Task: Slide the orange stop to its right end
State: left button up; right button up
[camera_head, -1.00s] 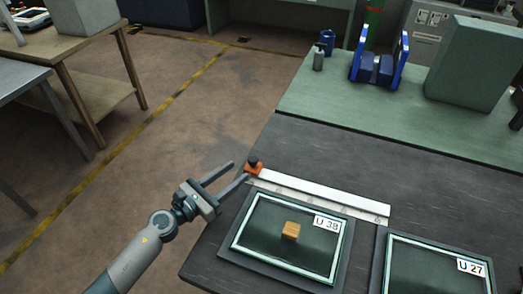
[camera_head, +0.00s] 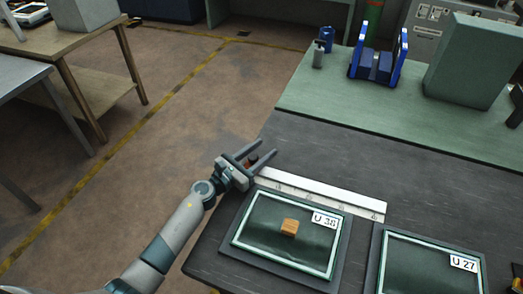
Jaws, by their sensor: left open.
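The orange stop (camera_head: 252,160) with its dark knob is at the left end of the white rail (camera_head: 318,192). The rail runs along the back of the framed panels on the dark table. My left gripper (camera_head: 264,155) is open, with its fingers on either side of the stop, and partly hides it. Whether a finger touches the stop cannot be told. My right gripper is not in view.
A framed panel marked U 38 (camera_head: 250,246) holds a wooden block (camera_head: 289,227). A second panel marked U 27 (camera_head: 428,255) lies to its right. Behind are a green mat (camera_head: 350,105), a blue fixture (camera_head: 376,66) and a green box (camera_head: 465,62).

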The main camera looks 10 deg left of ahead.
pick_arm(q)
grip_shut()
jog(key=d, duration=0.3)
jog(key=shift+s+d+p, duration=0.3)
jog(key=shift+s+d, duration=0.1)
jog(key=shift+d, duration=0.4)
jog(key=shift+a, duration=0.1)
grip_release()
jog(key=shift+s, duration=0.1)
